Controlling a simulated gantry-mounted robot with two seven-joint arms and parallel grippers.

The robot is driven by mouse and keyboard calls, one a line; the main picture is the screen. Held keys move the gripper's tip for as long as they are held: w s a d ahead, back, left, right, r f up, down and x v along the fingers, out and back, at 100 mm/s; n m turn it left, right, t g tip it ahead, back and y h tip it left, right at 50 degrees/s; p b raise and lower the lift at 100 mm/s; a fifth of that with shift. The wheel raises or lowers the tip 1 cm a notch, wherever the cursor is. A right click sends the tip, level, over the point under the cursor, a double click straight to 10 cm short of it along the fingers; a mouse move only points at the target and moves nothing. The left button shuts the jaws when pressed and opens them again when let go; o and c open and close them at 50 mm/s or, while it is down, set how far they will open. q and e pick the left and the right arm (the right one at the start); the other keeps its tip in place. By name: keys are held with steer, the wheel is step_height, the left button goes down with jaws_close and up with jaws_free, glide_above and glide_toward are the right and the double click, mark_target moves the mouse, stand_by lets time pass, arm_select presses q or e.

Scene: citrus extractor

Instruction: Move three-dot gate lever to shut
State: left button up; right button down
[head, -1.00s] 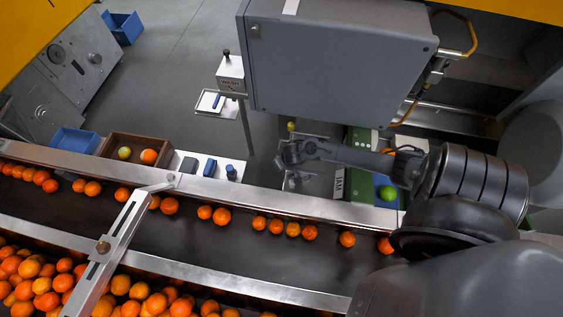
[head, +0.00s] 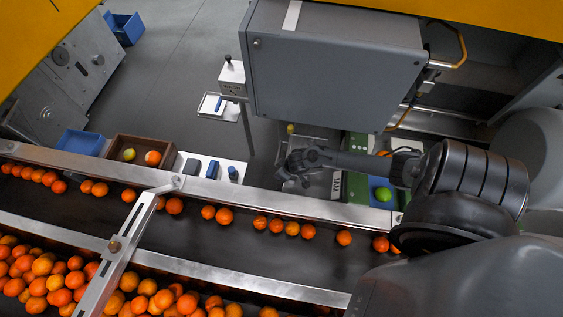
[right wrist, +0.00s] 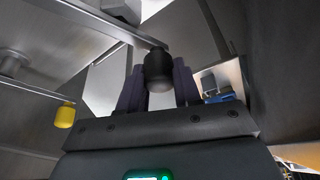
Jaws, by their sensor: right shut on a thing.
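My right gripper (head: 292,172) reaches in from the right above the far side of the conveyor in the head view. In the right wrist view its two dark purple fingers (right wrist: 158,90) are shut on a black knob (right wrist: 158,66). The knob sits at the end of a pale metal lever arm (right wrist: 105,30). A second lever with a yellow knob (right wrist: 65,115) hangs to the left, apart from the fingers; a yellow knob (head: 290,129) also shows behind the gripper in the head view. A green panel with pale dots (head: 357,146) stands right of the gripper. My left gripper is out of view.
A large grey box (head: 335,70) hangs behind the gripper. The conveyor (head: 270,255) carries a row of oranges in front. A white plate with blue and dark parts (head: 205,162) and a brown crate (head: 130,142) lie to the left. A green fruit (head: 383,194) lies to the right.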

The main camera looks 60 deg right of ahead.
steer(key=s+a+n+p, duration=0.1)
steer(key=s+a+n+y+p, duration=0.1)
steer(key=n, duration=0.1)
steer(key=shift+s+a+r, duration=0.1)
steer(key=shift+r, duration=0.05)
steer(key=shift+s+a+n+y+p, duration=0.3)
steer(key=shift+s+n+p, duration=0.1)
steer(key=shift+n, duration=0.25)
steer(key=shift+s+a+n+y+p, duration=0.2)
steer(key=shift+s+n+y+p, duration=0.15)
steer(key=shift+n, duration=0.3)
steer(key=shift+s+a, duration=0.1)
steer(key=shift+s, duration=0.2)
steer(key=shift+n, duration=0.3)
steer(key=c, duration=0.8)
jaws_free()
steer(key=shift+a, duration=0.1)
